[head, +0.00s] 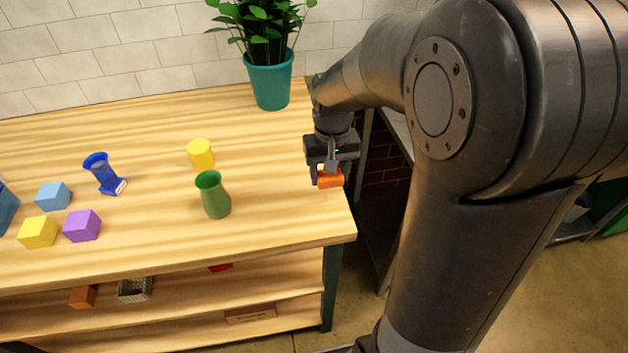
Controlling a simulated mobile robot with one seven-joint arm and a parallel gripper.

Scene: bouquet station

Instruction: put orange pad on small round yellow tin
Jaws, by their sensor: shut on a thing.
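The orange pad (331,181) is a small orange block held in my gripper (328,176) near the right end of the wooden table. My gripper is shut on it; whether the pad touches the tabletop or hangs just above it I cannot tell. The small round yellow tin (201,154) stands upright on the table, to the left of my gripper. Its top looks bare. Part of the pad is hidden by the fingers.
A green vase (213,194) stands in front of the tin. A blue vase (103,174), a light blue block (53,196), a yellow block (37,232) and a purple block (82,226) are at left. A potted plant (270,80) stands behind. Tabletop between tin and gripper is clear.

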